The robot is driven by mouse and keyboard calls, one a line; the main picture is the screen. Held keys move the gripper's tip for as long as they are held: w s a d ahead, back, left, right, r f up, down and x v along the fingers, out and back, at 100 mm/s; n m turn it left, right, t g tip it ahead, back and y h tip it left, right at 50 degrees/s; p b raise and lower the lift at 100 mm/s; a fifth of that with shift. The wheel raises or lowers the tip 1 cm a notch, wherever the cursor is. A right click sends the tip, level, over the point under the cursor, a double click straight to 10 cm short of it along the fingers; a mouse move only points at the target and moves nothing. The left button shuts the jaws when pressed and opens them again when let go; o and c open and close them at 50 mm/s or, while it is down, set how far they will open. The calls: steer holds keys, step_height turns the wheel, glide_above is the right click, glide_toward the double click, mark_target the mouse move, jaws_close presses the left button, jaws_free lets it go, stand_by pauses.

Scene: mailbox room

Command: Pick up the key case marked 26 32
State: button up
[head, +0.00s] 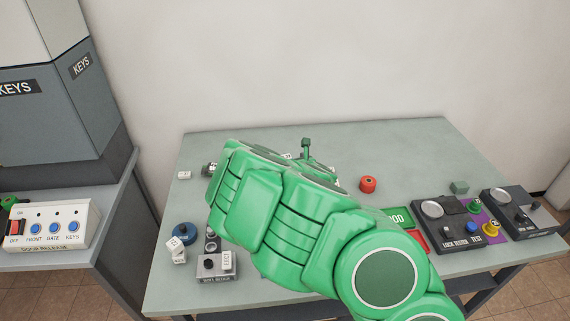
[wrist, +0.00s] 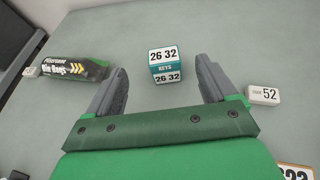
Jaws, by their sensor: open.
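The key case marked 26 32 (wrist: 166,66) is a small box with white number labels and a teal band reading KEYS. In the wrist view it sits on the grey table, a little beyond and between my fingertips. My gripper (wrist: 160,80) is open and empty, with one finger to each side of the case's line. In the head view my green arm reaches over the table and hides the case and most of the gripper.
A bin bags roll (wrist: 75,62) lies left of my left finger. A white block marked 52 (wrist: 264,94) lies close to the right finger. In the head view a red round object (head: 368,184) and black test devices (head: 447,223) stand to the right.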

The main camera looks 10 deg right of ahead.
steer(key=shift+w+f, duration=0.1)
steer(key=shift+f, duration=1.45)
steer(key=shift+x, duration=1.05)
steer(key=shift+r+x, duration=0.15)
steer(key=shift+x, duration=0.85)
steer(key=shift+r+x, duration=0.1)
steer(key=shift+x, duration=1.75)
steer(key=shift+d, duration=0.2)
steer(key=c, duration=1.1)
steer(key=shift+r, duration=0.15)
